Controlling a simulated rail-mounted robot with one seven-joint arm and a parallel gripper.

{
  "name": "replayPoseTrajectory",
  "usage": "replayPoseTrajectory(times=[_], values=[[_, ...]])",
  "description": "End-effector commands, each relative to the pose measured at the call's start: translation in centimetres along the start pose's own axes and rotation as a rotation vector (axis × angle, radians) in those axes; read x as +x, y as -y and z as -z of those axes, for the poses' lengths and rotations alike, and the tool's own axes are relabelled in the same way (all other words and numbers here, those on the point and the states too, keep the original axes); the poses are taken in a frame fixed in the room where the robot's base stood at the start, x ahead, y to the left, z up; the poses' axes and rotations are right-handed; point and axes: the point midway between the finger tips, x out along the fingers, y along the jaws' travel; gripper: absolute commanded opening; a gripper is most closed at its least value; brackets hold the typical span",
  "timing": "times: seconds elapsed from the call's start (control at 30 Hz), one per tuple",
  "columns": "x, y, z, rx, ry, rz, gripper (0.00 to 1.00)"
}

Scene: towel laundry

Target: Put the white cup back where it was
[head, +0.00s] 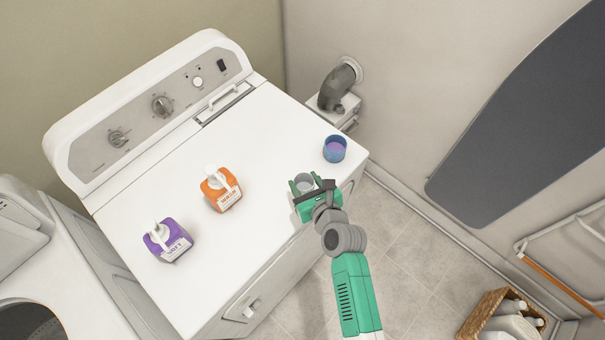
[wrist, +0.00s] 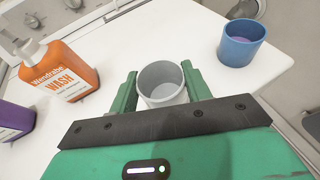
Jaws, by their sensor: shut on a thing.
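The white cup (wrist: 161,84) is between the two green fingers of my gripper (wrist: 161,92) in the wrist view, and the fingers are shut on it. The cup looks upright and empty inside. In the head view my gripper (head: 309,184) is over the right front part of the white machine top, near its front edge, and the cup (head: 304,181) shows between the fingers, partly hidden. I cannot tell whether the cup touches the surface.
A blue cup with purple contents (head: 334,149) stands near the machine's right corner. An orange wash bottle (head: 220,188) and a purple bottle (head: 167,240) stand to the left on the white machine top (head: 262,140). The surface between orange bottle and gripper is clear.

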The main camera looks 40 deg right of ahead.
Motion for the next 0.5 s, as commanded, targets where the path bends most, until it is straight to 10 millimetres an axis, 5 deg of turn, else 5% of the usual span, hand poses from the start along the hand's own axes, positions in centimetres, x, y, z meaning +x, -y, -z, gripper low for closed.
replayPoseTrajectory(times=[0.2, 0.5], values=[[4.7, 1.6, -1.2, 0.0, 0.002, 0.001, 0.23], [5.7, 1.8, -0.4, 0.0, -0.002, 0.0, 0.23]])
